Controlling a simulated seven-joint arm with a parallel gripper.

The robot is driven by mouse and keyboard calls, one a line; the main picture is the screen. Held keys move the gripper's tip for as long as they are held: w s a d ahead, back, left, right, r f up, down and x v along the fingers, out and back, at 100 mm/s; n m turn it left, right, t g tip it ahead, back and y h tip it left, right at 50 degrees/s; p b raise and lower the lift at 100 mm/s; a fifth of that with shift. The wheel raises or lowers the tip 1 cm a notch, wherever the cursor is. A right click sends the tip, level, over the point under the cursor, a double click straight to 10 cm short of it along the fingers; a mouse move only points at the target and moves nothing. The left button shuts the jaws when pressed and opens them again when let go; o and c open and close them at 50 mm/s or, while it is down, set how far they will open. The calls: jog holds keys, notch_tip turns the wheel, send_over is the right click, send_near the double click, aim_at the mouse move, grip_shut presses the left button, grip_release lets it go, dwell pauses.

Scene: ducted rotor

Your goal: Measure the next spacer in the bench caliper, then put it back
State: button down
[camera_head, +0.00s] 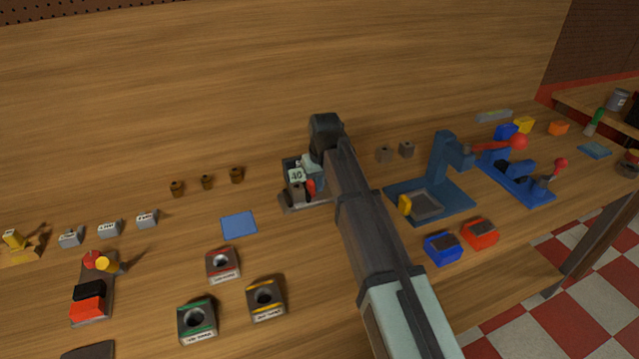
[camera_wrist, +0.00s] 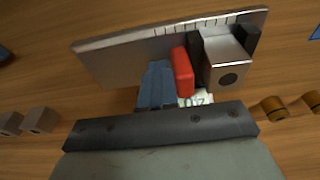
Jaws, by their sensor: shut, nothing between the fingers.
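The bench caliper (camera_head: 303,186), with a small display reading out digits, stands mid-bench, partly hidden by my arm. In the wrist view its metal scale plate (camera_wrist: 120,58), red block (camera_wrist: 182,72) and dark jaws show. A pale grey block with a dark round hole (camera_wrist: 225,62) sits between dark parts there; I cannot tell if it is a spacer. Two grey spacers (camera_head: 395,152) stand right of my arm, also in the wrist view (camera_wrist: 36,120). Brown spacers (camera_head: 207,182) stand in a row left of the caliper. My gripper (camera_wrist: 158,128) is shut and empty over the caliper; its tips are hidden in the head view.
A blue mat (camera_head: 239,224) lies left of the caliper. Ring holders in red (camera_head: 222,265), green (camera_head: 197,320) and yellow (camera_head: 266,299) stand in front. A blue press (camera_head: 440,185), a blue lever clamp (camera_head: 516,172), and blue and red bins (camera_head: 480,233) stand right. Grey labelled blocks (camera_head: 110,229) stand left.

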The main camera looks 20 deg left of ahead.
jog(key=shift+s+a, duration=0.2)
dwell(0.3)
jog(key=shift+w+d, duration=0.1)
jog(key=shift+w+d, duration=0.35)
dwell(0.4)
notch_tip(320, 180, up, 8)
dwell(1.2)
dwell(0.3)
